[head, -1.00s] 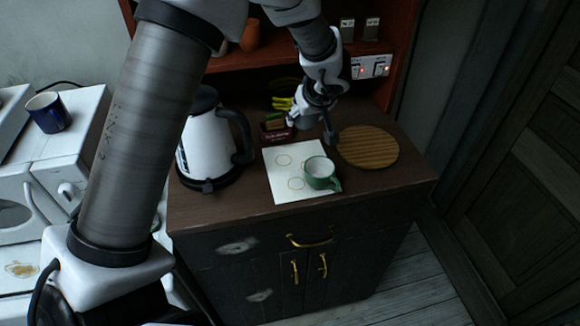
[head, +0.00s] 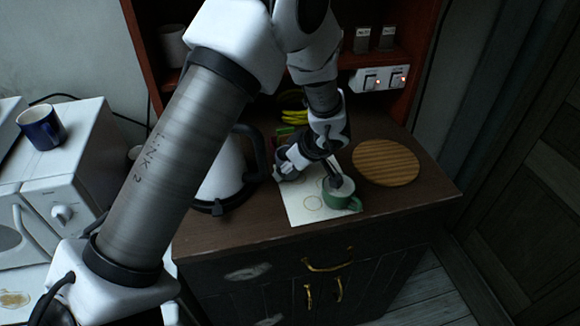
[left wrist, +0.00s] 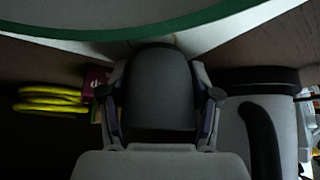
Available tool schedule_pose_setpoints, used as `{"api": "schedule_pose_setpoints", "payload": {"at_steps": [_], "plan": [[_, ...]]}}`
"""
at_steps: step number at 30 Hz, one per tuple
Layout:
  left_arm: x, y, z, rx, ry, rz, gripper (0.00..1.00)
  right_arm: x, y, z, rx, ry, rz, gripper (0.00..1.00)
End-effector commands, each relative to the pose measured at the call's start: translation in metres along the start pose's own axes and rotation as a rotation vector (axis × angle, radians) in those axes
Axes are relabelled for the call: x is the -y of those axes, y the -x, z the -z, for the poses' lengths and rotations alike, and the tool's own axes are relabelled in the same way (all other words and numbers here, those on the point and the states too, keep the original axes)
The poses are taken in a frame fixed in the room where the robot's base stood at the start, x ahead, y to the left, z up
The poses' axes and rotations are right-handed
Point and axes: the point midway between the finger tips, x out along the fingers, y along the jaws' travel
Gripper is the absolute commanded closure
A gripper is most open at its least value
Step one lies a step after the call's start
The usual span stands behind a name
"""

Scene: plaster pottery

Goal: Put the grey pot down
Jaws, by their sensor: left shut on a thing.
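My left gripper (head: 335,181) reaches down over the paper sheet and is shut on the rim of a green mug (head: 345,202), pale inside. The mug is upright and at the sheet's right edge; I cannot tell whether it is touching the sheet. In the left wrist view its green rim (left wrist: 150,33) crosses the top, with the gripper (left wrist: 158,60) below it. A greyish pot (head: 172,45) stands on the shelf at the upper left, partly behind my arm, apart from the gripper. My right gripper is not in view.
The white sheet (head: 296,210) with ring marks lies on the dark cabinet top (head: 400,200). A round wooden board (head: 386,162) lies to the right. A white kettle (head: 222,180) stands left, partly hidden. The cabinet's front right is clear.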

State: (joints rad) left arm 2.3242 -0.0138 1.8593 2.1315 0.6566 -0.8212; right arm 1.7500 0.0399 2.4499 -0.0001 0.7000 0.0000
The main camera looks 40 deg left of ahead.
Motion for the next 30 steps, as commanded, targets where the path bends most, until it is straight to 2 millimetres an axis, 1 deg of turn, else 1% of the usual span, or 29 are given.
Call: {"api": "schedule_pose_setpoints", "payload": {"at_steps": [8, 9, 10, 11, 20, 23, 26, 30], "plan": [[0.0, -0.002, -0.001, 0.0, 0.0, 0.0, 0.75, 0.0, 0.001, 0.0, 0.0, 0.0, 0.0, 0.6], [0.0, -0.003, -0.002, 0.0, 0.001, 0.0, 0.31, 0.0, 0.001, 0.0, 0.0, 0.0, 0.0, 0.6], [0.0, -0.002, -0.001, 0.0, 0.001, 0.0, 0.2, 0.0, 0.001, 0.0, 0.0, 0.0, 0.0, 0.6], [0.0, -0.002, -0.001, 0.0, 0.001, 0.0, 0.12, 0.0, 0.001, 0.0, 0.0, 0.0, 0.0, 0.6], [0.0, -0.002, -0.001, -0.001, 0.0, -0.001, 0.12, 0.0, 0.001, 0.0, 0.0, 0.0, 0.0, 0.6], [-0.001, 0.003, 0.001, -0.001, 0.0, -0.003, 0.12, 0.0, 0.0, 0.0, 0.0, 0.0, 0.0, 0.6], [-0.001, 0.019, 0.002, -0.003, 0.0, -0.004, 0.12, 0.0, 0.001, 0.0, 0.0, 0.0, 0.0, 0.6], [-0.001, 0.055, 0.002, -0.004, 0.0, -0.005, 0.12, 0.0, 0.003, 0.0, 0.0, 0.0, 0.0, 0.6]]}}
